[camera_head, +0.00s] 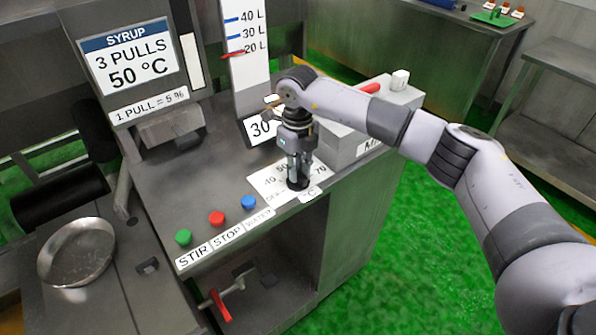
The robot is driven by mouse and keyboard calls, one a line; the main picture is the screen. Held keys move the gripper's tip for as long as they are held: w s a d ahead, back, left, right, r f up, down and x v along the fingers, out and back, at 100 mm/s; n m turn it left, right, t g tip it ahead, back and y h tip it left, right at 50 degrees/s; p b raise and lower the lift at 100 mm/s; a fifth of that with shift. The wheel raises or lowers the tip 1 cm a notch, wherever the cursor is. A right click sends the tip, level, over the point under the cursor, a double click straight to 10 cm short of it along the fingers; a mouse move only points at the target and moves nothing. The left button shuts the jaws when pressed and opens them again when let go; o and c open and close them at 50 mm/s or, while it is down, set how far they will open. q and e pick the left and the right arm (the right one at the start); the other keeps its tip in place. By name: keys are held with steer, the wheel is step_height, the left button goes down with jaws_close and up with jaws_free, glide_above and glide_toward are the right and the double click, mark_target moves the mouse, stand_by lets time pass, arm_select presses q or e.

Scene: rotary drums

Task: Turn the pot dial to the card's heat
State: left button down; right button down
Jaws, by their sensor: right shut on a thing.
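The card (130,62) stands at the upper left of the head view and reads SYRUP, 3 PULLS, 50 °C. The pot dial (298,184) is a dark knob on a white scale plate (264,184) at the counter's front right. The plate shows 40, 50 and 70; other marks are hidden by my gripper. My right gripper (299,172) points down from above and is shut on the dial. A small display (261,128) behind it reads 30, partly covered by my arm. The dial's pointer cannot be made out. My left gripper is out of view.
Green (183,237), red (217,218) and blue (248,202) buttons line the counter's front edge, labelled STIR, STOP and WATER. A grey box (372,128) with a red lever stands right of my gripper. A level gauge (246,50) rises behind. A round metal pan (76,252) lies at left.

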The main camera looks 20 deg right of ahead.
steer(key=shift+m, duration=0.5)
steer(key=c, duration=1.6)
jaws_free()
steer(key=shift+o, duration=0.2)
step_height(320, 180, up, 12)
